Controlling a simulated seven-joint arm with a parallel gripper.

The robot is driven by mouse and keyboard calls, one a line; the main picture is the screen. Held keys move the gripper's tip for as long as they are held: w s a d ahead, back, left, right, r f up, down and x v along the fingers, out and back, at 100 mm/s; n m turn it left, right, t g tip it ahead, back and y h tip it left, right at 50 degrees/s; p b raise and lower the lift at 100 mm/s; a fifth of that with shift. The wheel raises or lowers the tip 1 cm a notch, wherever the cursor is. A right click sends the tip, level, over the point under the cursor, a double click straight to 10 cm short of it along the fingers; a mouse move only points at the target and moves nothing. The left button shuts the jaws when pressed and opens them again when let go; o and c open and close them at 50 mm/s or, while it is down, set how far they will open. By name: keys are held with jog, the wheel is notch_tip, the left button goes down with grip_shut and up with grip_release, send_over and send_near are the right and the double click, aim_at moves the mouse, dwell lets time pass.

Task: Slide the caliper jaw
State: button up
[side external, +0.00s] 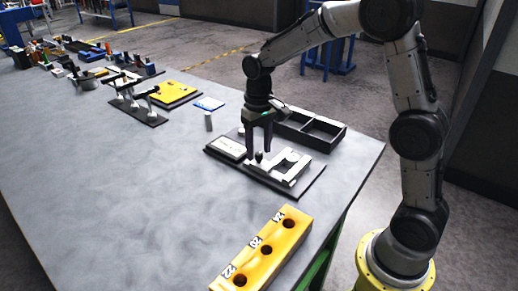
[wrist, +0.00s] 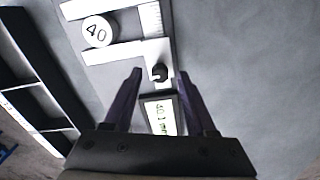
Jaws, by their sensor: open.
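The white caliper (side external: 292,172) lies on a dark base board (side external: 312,185). Its sliding jaw (wrist: 128,51) carries a small black knob (wrist: 159,73), which also shows in the side view (side external: 259,156). A white round disc marked 40 (wrist: 98,31) sits between the two jaws; I cannot tell whether both touch it. A display (wrist: 160,112) with green digits, seemingly about 40 mm, is partly hidden by my gripper. My gripper (wrist: 159,73) is open, pointing down at the caliper, with one finger on each side of the knob and a visible gap at both.
A black divided tray (side external: 312,129) stands just behind the board. A yellow block with holes (side external: 262,250) lies at the table's front edge. The table's left front is clear.

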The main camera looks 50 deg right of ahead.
jog(key=shift+f, duration=0.35)
jog(key=shift+c, duration=0.4)
grip_shut()
dwell(0.9)
